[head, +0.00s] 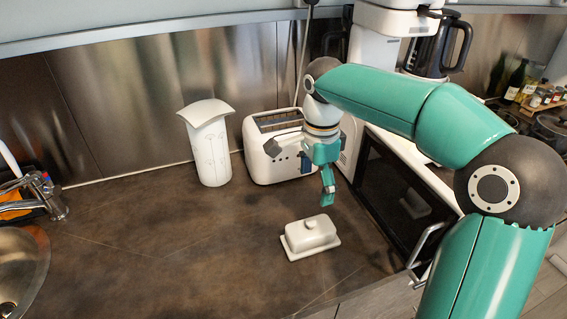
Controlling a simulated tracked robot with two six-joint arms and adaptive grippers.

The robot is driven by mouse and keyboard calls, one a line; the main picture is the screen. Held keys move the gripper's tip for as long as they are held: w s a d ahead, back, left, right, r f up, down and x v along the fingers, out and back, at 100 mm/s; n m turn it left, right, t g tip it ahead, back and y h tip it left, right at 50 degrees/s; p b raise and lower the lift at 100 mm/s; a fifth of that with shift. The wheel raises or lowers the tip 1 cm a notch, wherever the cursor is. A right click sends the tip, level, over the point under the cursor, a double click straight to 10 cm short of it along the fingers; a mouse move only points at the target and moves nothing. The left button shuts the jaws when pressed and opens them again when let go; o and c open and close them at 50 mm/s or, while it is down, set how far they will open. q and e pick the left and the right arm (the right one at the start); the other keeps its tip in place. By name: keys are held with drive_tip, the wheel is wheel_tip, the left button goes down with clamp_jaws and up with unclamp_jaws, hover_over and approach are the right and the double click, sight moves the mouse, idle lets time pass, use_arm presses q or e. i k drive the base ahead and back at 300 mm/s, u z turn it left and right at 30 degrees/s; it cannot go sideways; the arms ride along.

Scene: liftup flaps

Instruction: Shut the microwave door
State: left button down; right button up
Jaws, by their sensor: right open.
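The microwave door (385,192) is a dark glass panel with a pale frame, right of centre. It stands open, swung out toward me, with its outer face to the left. Its metal handle (428,243) is at the near end. My right arm hides most of the microwave body and its opening. My right gripper (328,184) is open and empty. It points down above the counter, left of the door's far part and apart from the handle. My left gripper is not in view.
A white butter dish (311,236) sits on the counter left of the door. A white toaster (272,165) and a white canister (209,150) stand at the back. A sink (22,262) is at the left. The counter's middle is clear.

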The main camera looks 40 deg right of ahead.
sight(413, 208)
drive_tip(key=k, duration=1)
